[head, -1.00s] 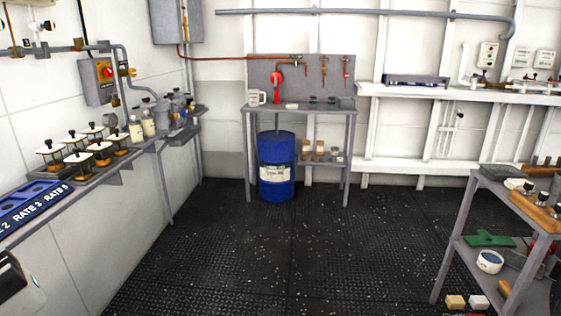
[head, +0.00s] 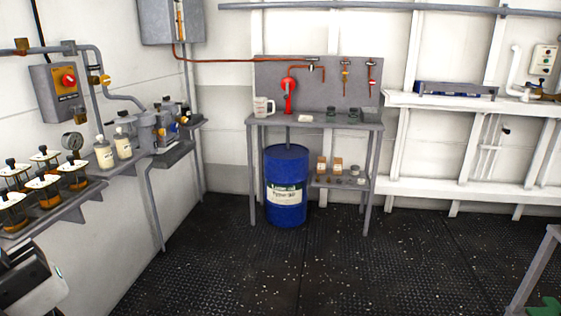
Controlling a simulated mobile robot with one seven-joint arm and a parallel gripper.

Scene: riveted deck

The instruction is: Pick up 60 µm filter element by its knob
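Several knobbed pieces (head: 42,182) with dark knobs, white top plates and amber-brown lower parts stand on the left wall shelf. They may be filter elements. No size marking is readable, so I cannot tell which, if any, is the 60 µm one. A dark and white part of my arm end (head: 28,282) shows at the lower left corner, below and in front of that shelf. Its fingertips are not clearly shown, and I see nothing held in it.
Two pale bottles (head: 104,153) and grey pump-like equipment (head: 150,133) stand farther along the left shelf. A blue drum (head: 286,168) is under the back bench (head: 335,125). A grey cart's corner (head: 535,270) shows at lower right. The dark floor between is clear.

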